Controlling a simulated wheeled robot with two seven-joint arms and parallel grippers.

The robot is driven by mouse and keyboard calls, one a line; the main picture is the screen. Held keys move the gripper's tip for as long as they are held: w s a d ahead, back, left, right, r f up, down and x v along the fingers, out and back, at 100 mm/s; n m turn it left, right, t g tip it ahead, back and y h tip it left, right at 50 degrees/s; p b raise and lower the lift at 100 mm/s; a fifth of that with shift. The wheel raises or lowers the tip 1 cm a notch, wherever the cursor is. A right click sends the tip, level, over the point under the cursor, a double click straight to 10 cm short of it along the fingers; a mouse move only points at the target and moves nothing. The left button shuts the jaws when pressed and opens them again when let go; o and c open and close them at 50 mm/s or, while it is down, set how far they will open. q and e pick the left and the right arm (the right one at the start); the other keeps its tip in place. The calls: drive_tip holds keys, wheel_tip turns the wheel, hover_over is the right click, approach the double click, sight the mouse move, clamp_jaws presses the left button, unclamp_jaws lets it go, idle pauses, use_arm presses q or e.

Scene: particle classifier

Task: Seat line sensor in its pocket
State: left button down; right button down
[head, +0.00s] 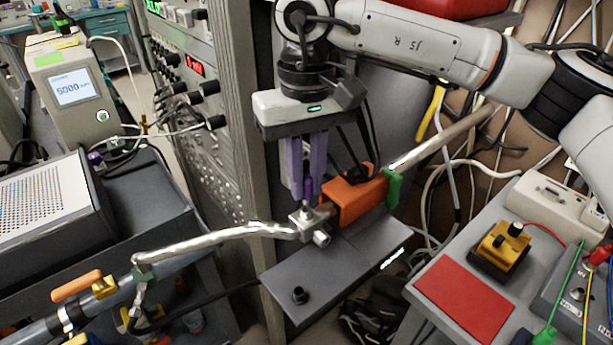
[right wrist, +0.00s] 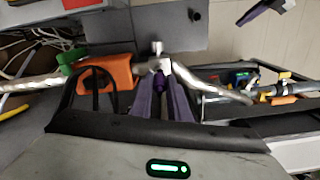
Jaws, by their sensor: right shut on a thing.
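My right gripper (head: 306,190) points straight down in the head view, its purple fingers closed around a small purple upright piece (head: 307,188), which I take to be the line sensor. Its lower end meets a small metal fitting block (head: 305,220) on the pipe line; whether it is fully in the pocket cannot be told. In the right wrist view the fingers (right wrist: 161,88) hold the purple piece (right wrist: 161,86) against the metal fitting (right wrist: 157,64). My left gripper (right wrist: 262,10) shows only partly at the top right of that view; its opening is unclear.
An orange block (head: 352,196) with a green end (head: 394,187) sits just right of the fitting. A bent silver pipe (head: 215,239) runs left from it. A grey plate (head: 330,270) lies below. A cart with a red mat (head: 463,298) stands at the right.

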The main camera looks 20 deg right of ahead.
sight(306, 197)
drive_tip(key=shift+f, duration=0.25)
idle(0.4)
drive_tip(key=shift+f+b, duration=0.3)
drive_tip(key=shift+b, duration=0.15)
drive_tip(key=shift+f+b, duration=0.75)
drive_tip(key=shift+f, duration=0.25)
drive_tip(key=c, duration=1.6)
unclamp_jaws()
wheel_tip(306, 197, up, 9)
drive_tip(key=shift+r, duration=0.65)
